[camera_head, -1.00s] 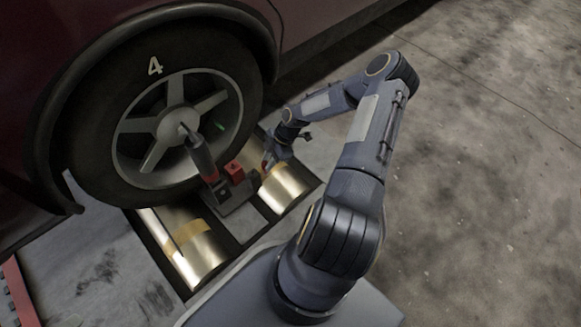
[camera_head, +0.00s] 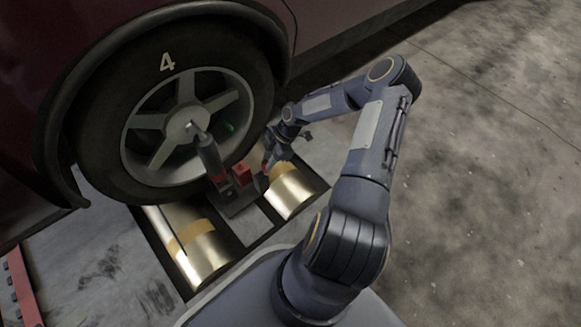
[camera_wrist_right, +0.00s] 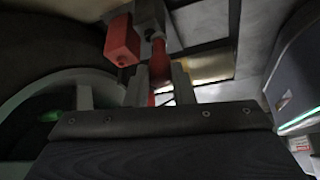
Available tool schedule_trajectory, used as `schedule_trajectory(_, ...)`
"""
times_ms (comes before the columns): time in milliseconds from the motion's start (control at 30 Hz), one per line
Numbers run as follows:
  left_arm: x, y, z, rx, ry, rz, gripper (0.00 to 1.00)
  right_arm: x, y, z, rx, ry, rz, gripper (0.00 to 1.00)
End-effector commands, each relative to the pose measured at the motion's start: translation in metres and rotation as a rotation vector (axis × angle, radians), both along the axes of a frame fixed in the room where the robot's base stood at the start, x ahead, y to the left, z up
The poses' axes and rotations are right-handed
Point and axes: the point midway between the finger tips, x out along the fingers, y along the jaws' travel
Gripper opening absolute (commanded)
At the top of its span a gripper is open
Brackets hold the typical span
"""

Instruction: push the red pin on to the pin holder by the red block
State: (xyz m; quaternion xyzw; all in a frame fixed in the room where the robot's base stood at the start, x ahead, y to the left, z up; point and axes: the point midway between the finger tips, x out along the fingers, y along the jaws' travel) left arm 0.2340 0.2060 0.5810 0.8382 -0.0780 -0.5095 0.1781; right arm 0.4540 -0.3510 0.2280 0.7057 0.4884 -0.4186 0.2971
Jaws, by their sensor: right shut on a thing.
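The red block (camera_head: 241,174) stands on a dark bracket between the rollers, in front of the wheel. It shows at upper left in the right wrist view (camera_wrist_right: 122,40). My right gripper (camera_head: 268,164) is just right of the block in the head view. In the wrist view its two fingers (camera_wrist_right: 159,84) are closed around the red pin (camera_wrist_right: 159,62). The pin's far end points to a grey bracket part (camera_wrist_right: 150,14) beside the block, which looks like the pin holder. I cannot tell how far the pin sits in it. My left gripper is out of view.
A grey cylinder with a rod (camera_head: 210,155) rises from the bracket left of the block, close to the car wheel (camera_head: 95,140). Shiny rollers (camera_head: 195,255) lie below the wheel. The concrete floor (camera_head: 480,180) at right is clear.

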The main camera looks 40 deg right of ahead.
Motion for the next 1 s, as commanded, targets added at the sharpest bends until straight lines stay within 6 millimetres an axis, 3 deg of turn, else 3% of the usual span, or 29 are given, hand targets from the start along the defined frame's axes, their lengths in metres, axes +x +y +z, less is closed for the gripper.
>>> schedule_trajectory(1000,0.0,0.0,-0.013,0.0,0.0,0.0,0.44,0.023,0.01,0.0,0.0,0.0,0.025,0.0)
